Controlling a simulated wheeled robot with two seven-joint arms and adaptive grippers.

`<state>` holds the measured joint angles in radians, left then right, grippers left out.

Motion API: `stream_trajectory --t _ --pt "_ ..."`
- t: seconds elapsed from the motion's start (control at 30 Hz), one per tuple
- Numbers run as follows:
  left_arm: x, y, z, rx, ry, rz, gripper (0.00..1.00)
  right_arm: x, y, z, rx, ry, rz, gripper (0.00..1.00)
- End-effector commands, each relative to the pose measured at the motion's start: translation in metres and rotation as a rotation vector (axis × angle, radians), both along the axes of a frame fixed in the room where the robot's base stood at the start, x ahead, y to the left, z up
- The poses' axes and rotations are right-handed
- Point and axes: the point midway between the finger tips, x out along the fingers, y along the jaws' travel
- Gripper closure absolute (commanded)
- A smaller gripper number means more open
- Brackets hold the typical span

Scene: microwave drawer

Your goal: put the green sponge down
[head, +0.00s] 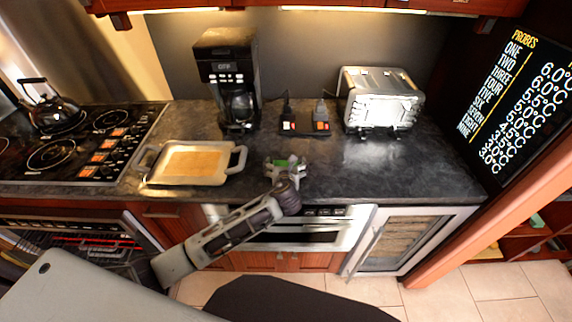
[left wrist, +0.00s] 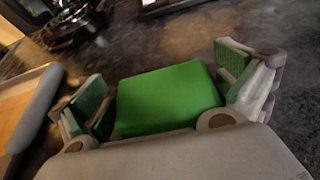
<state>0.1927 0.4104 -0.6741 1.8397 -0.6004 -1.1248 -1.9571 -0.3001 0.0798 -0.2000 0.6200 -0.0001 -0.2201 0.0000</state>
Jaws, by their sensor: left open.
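The green sponge (left wrist: 165,98) lies between the spread fingers of my left gripper (left wrist: 165,100) in the left wrist view. There are visible gaps between the sponge and the finger pads on both sides. In the head view my left gripper (head: 287,166) is over the dark countertop (head: 340,170), near its front edge. Only a bit of the green sponge (head: 281,162) shows there, the rest being hidden by the gripper. The sponge appears to be at the counter surface, though its underside is hidden. My right gripper is not in view.
A tray with a tan board (head: 190,162) sits left of the gripper. A coffee maker (head: 228,85), a small dark block with switches (head: 303,122) and a toaster (head: 380,98) stand behind. Counter to the right is clear. A microwave drawer (head: 310,232) is below the counter.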

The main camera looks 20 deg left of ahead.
Motion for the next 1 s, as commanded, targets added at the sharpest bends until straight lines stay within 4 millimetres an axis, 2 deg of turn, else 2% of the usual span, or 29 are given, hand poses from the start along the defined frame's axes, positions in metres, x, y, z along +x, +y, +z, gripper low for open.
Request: stream_trajectory --t 0.33,0.47,1.0 --pt "0.0 0.0 0.003 -0.001 -0.001 0.0 0.0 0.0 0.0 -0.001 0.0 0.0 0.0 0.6" --pt "-0.006 -0.002 0.004 0.0 0.0 0.0 0.0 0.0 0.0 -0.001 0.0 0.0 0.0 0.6" --pt "-0.057 -0.016 0.026 0.0 0.0 -0.001 0.0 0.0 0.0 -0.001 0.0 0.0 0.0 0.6"
